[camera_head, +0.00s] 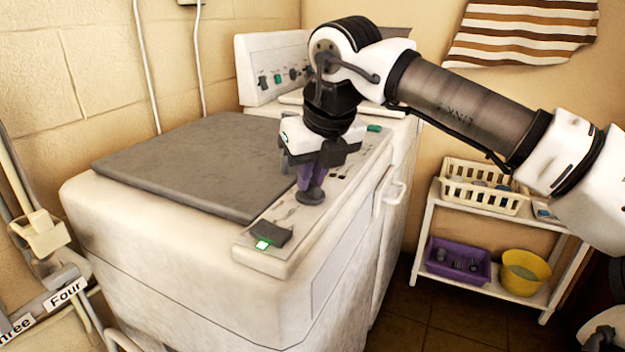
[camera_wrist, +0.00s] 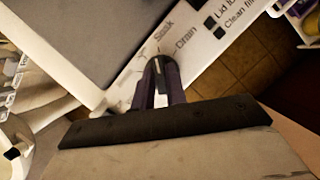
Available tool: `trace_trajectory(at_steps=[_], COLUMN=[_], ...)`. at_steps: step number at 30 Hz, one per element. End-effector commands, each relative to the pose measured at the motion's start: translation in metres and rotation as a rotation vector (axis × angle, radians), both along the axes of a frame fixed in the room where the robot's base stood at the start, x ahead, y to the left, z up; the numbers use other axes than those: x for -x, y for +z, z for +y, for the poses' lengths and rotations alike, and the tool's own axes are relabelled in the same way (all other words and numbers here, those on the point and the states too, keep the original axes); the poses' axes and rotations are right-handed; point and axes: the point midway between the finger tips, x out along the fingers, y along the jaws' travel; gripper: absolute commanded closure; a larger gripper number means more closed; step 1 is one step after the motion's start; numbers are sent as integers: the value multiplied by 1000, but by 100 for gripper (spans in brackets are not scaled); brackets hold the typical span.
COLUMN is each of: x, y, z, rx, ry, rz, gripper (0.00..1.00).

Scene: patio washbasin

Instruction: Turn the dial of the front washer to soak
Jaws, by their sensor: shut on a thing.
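The front washer (camera_head: 200,242) is a white machine with a dark grey lid and a control strip along its right side. Its dial (camera_head: 311,196) is a dark round knob on that strip. My gripper (camera_head: 310,186) points down from above and its purple fingers are shut on the dial. In the wrist view the fingers (camera_wrist: 160,90) close around the dial (camera_wrist: 160,66). The printed words "Soak" and "Drain" show just beyond the dial there; other labels beside it are blurred. The dial's pointer seems to face towards these words, but I cannot tell which one exactly.
A lit green switch (camera_head: 263,244) sits at the strip's near end. A second white washer (camera_head: 272,68) stands behind. A white shelf (camera_head: 487,286) at right holds a cream basket (camera_head: 490,202), a purple tray (camera_head: 456,281) and a yellow bucket (camera_head: 525,272). A pipe stands at left.

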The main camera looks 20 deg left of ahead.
Motion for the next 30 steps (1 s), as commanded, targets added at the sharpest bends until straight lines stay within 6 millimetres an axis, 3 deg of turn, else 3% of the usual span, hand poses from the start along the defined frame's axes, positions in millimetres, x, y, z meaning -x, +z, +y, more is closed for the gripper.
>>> trace_trajectory(at_steps=[21,22,25,30], x=[0,0,0,0], y=[0,0,0,0], z=[0,0,0,0], rx=[1,1,1,0], ry=[-73,-73,-73,-72], rz=[1,1,1,1], gripper=[100,82,69,65])
